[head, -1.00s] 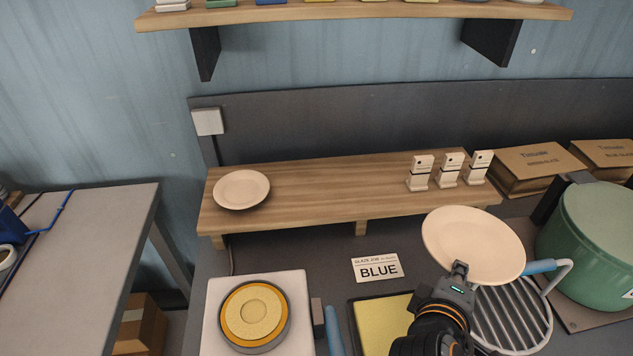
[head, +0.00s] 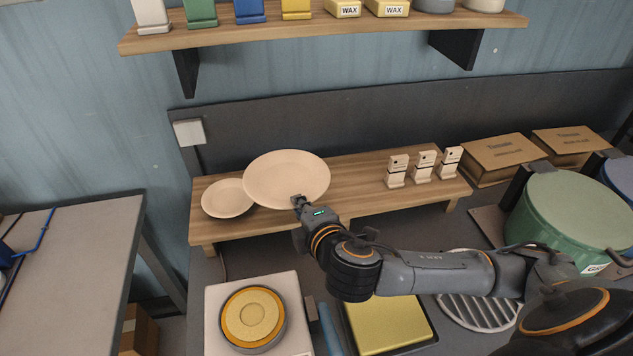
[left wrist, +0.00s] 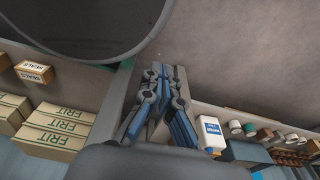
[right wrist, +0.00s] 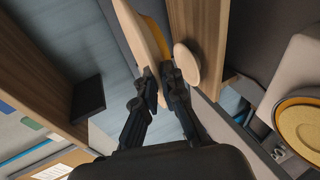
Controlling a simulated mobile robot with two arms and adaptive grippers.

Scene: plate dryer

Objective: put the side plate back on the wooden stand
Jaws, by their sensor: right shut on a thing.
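My right gripper (head: 299,202) is shut on the near rim of a cream plate (head: 287,178). The plate is over the left part of the wooden stand (head: 345,198); whether it touches the stand is unclear. A smaller cream plate (head: 228,199) lies on the stand's left end, partly overlapped in view by the held plate. In the right wrist view, the held plate (right wrist: 140,35) shows nearly edge-on between the fingers (right wrist: 161,75), and the smaller plate (right wrist: 187,64) is beyond it. My left gripper (left wrist: 166,72) shows only in the left wrist view, fingers together and empty.
Three domino-like blocks (head: 424,165) stand on the stand's right part. A shelf (head: 330,30) with jars and blocks hangs above. In front are a pale square unit with a yellow disc (head: 252,314), a yellow slab (head: 385,325) and a round grille (head: 480,310). A green tub (head: 565,220) stands right.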

